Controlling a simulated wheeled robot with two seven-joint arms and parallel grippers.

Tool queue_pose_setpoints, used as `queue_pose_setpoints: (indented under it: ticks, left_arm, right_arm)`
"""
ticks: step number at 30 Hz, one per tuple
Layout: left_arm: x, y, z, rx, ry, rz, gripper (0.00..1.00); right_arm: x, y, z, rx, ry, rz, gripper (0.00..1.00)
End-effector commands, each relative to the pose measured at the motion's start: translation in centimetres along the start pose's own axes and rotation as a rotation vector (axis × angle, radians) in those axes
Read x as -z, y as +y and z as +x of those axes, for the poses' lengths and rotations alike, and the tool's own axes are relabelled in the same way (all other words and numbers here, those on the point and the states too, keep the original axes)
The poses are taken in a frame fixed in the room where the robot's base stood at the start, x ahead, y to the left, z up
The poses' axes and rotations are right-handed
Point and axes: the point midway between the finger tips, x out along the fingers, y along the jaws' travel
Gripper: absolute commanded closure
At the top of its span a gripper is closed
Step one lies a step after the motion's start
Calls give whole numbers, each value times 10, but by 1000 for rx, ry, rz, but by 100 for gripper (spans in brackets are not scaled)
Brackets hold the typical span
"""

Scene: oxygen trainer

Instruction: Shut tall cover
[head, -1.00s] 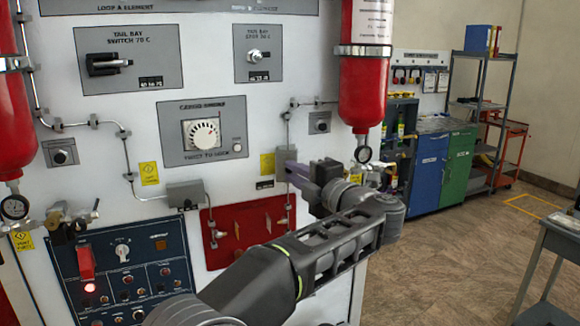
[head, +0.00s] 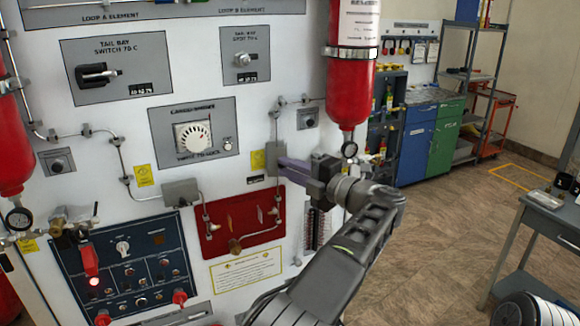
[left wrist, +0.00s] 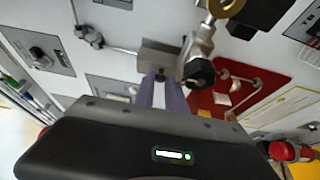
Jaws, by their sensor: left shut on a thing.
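The tall cover (head: 272,157), a narrow upright grey box, is on the white panel above the right side of the red plate. It also shows in the left wrist view as a grey block (left wrist: 158,57) ahead of the fingers. My left gripper (head: 288,168) reaches it from the right, with its purple fingers shut on the cover's edge. The fingers hide part of the cover, so its exact angle cannot be told. In the left wrist view the fingers (left wrist: 162,92) run straight to the block. My right gripper is not in view.
A thin pipe runs close to the cover. The red plate (head: 240,220) with its valve handles is just below. A wider grey box (head: 182,192) is left. Floor to the right is open.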

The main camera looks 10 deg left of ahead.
Motion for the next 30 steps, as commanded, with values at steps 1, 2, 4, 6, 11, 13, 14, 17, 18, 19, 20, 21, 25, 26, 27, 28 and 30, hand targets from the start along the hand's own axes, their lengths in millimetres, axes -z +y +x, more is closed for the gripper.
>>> queue_pose_setpoints:
  ticks: [1, 2, 4, 6, 11, 13, 14, 17, 18, 19, 20, 21, 25, 26, 27, 28, 30]
  left_arm:
    - [1, -3, 2, 4, 5, 3, 100]
    - [1, -3, 2, 4, 5, 3, 100]
    - [1, -3, 2, 4, 5, 3, 79]
    - [1, -2, 2, 4, 4, 2, 74]
    - [1, -1, 1, 2, 2, 1, 63]
    - [0, 0, 0, 2, 1, 1, 63]
    - [0, 0, 0, 2, 1, 1, 63]
    - [0, 0, 0, 1, 1, 0, 63]
    - [0, 0, 0, 1, 0, 0, 63]
    - [0, 0, -1, 1, 0, 1, 63]
    - [0, 0, -3, 1, -1, 1, 63]
    - [0, -1, -5, 0, -1, 2, 63]
    - [-1, -1, -19, -1, -2, 2, 63]
    - [-1, -1, -23, -3, -3, 1, 63]
    - [-1, -1, -30, -3, -3, 0, 63]
    - [-1, 0, -34, -3, -3, 1, 63]
    - [-1, 0, -46, -3, -2, 2, 63]
  right_arm:
    - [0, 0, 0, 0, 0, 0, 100]
    - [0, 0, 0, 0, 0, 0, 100]
    - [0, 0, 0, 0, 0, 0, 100]
    - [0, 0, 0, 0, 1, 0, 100]
    - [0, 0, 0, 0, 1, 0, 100]
    - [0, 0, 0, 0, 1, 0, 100]
    - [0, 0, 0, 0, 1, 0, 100]
    - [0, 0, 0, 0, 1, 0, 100]
    - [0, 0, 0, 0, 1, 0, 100]
    - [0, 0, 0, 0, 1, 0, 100]
    - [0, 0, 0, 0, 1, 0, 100]
    - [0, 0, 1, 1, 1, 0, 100]
    - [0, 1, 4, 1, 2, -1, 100]
    - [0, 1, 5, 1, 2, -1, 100]
    - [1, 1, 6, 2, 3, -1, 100]
    - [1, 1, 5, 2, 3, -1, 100]
    - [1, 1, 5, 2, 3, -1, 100]
